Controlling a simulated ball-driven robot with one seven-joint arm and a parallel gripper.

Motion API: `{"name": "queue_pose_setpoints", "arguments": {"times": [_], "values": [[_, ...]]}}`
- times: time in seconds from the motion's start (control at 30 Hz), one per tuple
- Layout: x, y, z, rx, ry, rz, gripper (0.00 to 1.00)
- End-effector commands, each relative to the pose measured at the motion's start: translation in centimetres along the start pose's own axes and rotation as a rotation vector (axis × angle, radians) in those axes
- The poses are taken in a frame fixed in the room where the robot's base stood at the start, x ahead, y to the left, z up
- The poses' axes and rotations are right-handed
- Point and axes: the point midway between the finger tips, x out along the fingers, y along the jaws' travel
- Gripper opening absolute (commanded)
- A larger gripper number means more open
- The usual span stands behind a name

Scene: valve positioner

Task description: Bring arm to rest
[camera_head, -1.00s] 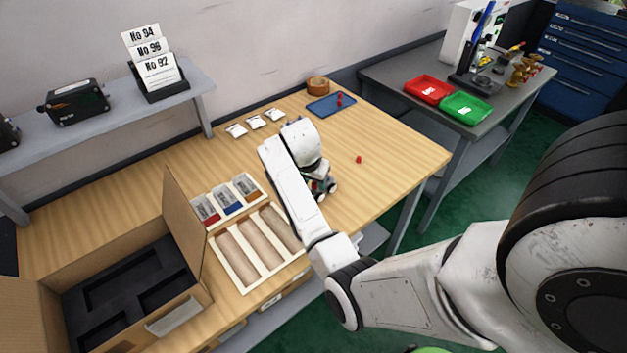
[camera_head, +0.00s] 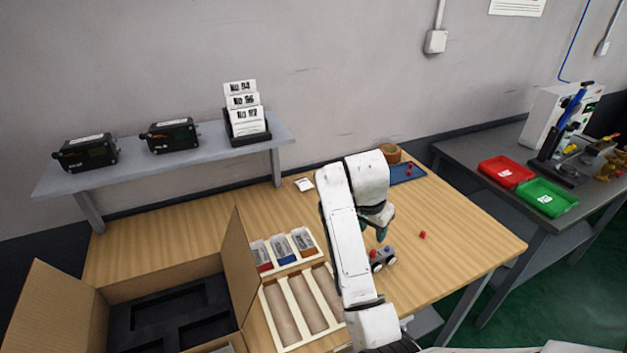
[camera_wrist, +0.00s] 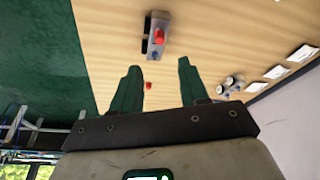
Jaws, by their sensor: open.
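My gripper (camera_wrist: 160,92) is open and empty in the wrist view, its two green fingers spread apart above the wooden table. In the head view my white arm reaches over the table, and the gripper (camera_head: 384,228) is partly hidden behind it. A small grey device with a red knob (camera_wrist: 158,36) lies on the table beyond the fingertips in the wrist view. In the head view a small grey device (camera_head: 383,258) sits just below the gripper. A small red cap (camera_head: 422,235) lies to its right.
An open cardboard box (camera_head: 240,270) with black foam stands left of a wooden tray (camera_head: 270,302). A shelf (camera_head: 205,150) holds black positioners and a card holder. A blue tray (camera_head: 408,178) lies at the back. Red (camera_head: 506,172) and green (camera_head: 548,198) bins stand on the side table.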

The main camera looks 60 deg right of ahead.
Motion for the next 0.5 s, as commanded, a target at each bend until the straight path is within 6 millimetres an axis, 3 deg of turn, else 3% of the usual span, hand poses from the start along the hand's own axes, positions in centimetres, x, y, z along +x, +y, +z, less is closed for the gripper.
{"name": "queue_pose_setpoints", "arguments": {"times": [0.27, 0.37, 0.5], "values": [[0.5, 0.2, 1.1, -0.051, 0.0, -0.002, 0.44], [1.5, 0.7, 3.6, -0.178, -0.001, -0.013, 0.44], [3.3, 2.2, 9.4, -0.474, -0.009, -0.049, 0.44]]}}
